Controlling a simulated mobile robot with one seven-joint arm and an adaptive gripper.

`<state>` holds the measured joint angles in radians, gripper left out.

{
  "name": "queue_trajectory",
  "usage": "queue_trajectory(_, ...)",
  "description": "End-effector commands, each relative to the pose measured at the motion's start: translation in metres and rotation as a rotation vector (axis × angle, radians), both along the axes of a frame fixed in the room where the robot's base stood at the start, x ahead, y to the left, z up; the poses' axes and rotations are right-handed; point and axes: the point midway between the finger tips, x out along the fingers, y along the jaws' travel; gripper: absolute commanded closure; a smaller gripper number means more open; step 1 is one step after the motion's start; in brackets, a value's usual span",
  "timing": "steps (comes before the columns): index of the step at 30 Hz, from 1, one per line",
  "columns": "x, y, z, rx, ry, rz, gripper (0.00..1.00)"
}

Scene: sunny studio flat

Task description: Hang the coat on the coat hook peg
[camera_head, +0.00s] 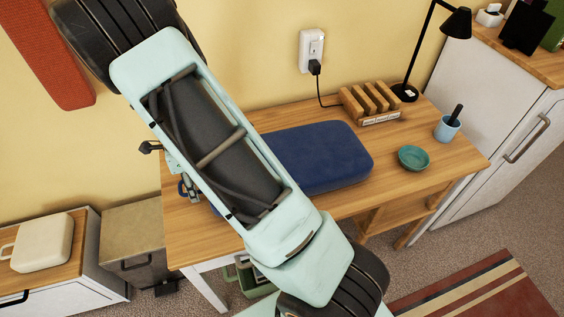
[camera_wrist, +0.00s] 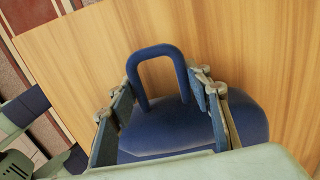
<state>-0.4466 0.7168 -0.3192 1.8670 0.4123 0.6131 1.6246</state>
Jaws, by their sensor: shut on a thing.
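A thick blue rounded bundle with a stiff loop, apparently the coat (camera_head: 325,158), lies on the wooden desk (camera_head: 440,165). Its left part is hidden behind my arm in the head view. In the wrist view the coat (camera_wrist: 165,128) lies between the two fingers of my gripper (camera_wrist: 163,105), and its loop (camera_wrist: 155,50) stands out past them. My gripper is shut on the coat, with one finger on each side of it. In the head view only a little of my gripper (camera_head: 186,188) shows, at the desk's left end. I see no coat hook peg in either view.
A wooden rack (camera_head: 370,103), black lamp (camera_head: 405,92), teal bowl (camera_head: 413,158) and blue cup (camera_head: 447,128) stand right of the coat. A socket with a plug (camera_head: 312,52) is on the wall behind. A red panel (camera_head: 45,50) is on the wall at upper left.

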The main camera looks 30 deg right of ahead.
Motion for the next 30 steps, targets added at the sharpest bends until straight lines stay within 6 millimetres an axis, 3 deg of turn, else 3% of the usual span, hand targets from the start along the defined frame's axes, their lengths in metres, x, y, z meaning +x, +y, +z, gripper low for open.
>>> queue_trajectory(30, -0.001, -0.010, 0.089, 0.154, -0.033, -0.001, 0.94)
